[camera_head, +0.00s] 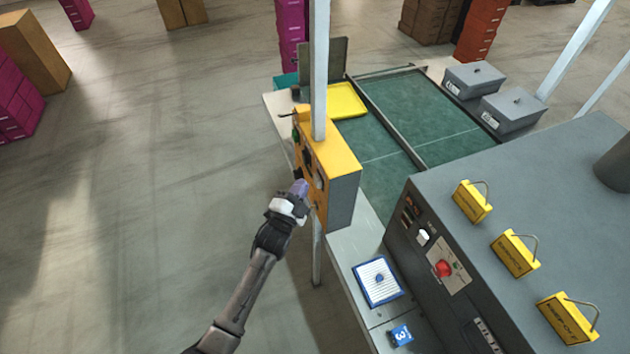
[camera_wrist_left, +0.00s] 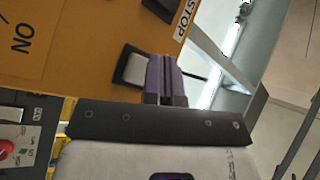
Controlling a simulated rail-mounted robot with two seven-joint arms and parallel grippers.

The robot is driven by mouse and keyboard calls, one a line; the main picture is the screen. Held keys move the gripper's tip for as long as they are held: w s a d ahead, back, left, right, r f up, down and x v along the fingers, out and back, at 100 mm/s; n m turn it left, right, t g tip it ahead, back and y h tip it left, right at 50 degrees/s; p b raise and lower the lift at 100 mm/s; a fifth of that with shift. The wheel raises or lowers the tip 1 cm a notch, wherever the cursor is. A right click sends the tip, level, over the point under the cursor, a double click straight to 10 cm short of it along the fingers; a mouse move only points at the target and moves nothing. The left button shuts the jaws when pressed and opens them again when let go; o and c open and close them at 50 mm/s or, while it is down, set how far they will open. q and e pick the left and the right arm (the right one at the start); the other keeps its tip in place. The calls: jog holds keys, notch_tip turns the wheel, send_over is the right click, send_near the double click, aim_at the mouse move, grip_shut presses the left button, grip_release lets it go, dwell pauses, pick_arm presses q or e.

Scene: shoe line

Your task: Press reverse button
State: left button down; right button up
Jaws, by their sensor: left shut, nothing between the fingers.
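A yellow control box (camera_head: 338,158) is fixed to a white post, its button face turned left. My left gripper (camera_head: 301,187) is shut and empty, with its fingertips at the lower part of that face. In the left wrist view the shut fingers (camera_wrist_left: 163,62) are beside a white square button (camera_wrist_left: 134,69) in a black frame and cover its right side. I cannot tell whether they touch it. A STOP label (camera_wrist_left: 187,18) and an ON label (camera_wrist_left: 22,40) show on the yellow face. No reverse label is readable. My right gripper is not in view.
A grey machine cabinet (camera_head: 520,190) with a red button (camera_head: 444,268) and several yellow padlock-shaped tags stands at right. A green conveyor (camera_head: 425,110), a yellow tray (camera_head: 346,101) and grey boxes (camera_head: 512,107) lie behind.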

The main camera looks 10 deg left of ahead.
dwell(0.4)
pick_arm(q)
jog(key=shift+w+d, duration=0.1)
jog(key=shift+d, duration=0.05)
jog(key=shift+w+d, duration=0.2)
dwell(0.5)
